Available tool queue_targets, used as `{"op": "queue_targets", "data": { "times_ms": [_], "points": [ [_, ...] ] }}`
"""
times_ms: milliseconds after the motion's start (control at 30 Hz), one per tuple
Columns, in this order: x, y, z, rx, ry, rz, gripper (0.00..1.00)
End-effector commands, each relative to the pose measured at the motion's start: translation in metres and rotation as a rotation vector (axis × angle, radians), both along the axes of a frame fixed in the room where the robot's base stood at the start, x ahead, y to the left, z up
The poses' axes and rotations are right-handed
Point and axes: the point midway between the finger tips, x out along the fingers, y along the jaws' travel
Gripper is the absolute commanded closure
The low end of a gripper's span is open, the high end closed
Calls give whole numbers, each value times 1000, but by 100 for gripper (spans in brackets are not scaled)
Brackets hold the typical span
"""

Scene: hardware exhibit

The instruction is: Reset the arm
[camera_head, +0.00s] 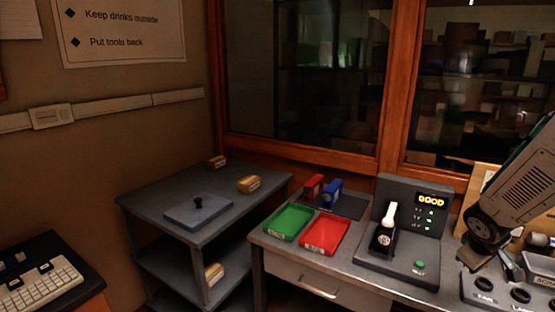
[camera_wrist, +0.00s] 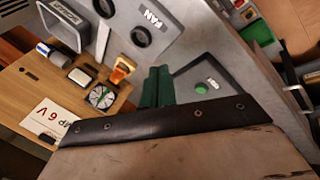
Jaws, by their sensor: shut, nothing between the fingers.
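In the wrist view my gripper (camera_wrist: 157,72) shows as two dark green fingers side by side, shut with nothing between them. It is in the air over the right part of the counter, beside a grey panel with dark round holes (camera_wrist: 150,22) marked FAN. My arm (camera_head: 518,185) comes in from the right edge of the head view, bent downward. The fingertips are hard to make out in the head view.
A grey shelf cart (camera_head: 150,205) stands farther left. The wrist view shows small parts on a wooden board (camera_wrist: 30,90).

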Motion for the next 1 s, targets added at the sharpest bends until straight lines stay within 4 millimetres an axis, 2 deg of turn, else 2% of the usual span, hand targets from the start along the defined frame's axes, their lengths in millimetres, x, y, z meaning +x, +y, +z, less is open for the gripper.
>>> {"op": "queue_targets", "data": {
  "times_ms": [33,167,233,400,533,600,700,867,1000],
  "points": [
    [-18,12,18,4,25,-76,100],
    [-71,54,51,66,109,-257,100],
    [-98,82,67,117,147,-326,100],
    [-157,154,100,262,220,-410,100],
    [-195,202,121,370,244,-402,100],
    [-210,221,130,413,234,-377,100],
    [-219,237,140,446,189,-328,100],
    [-224,246,151,449,133,-270,100],
    [-224,249,153,447,128,-253,100]
  ]
}}
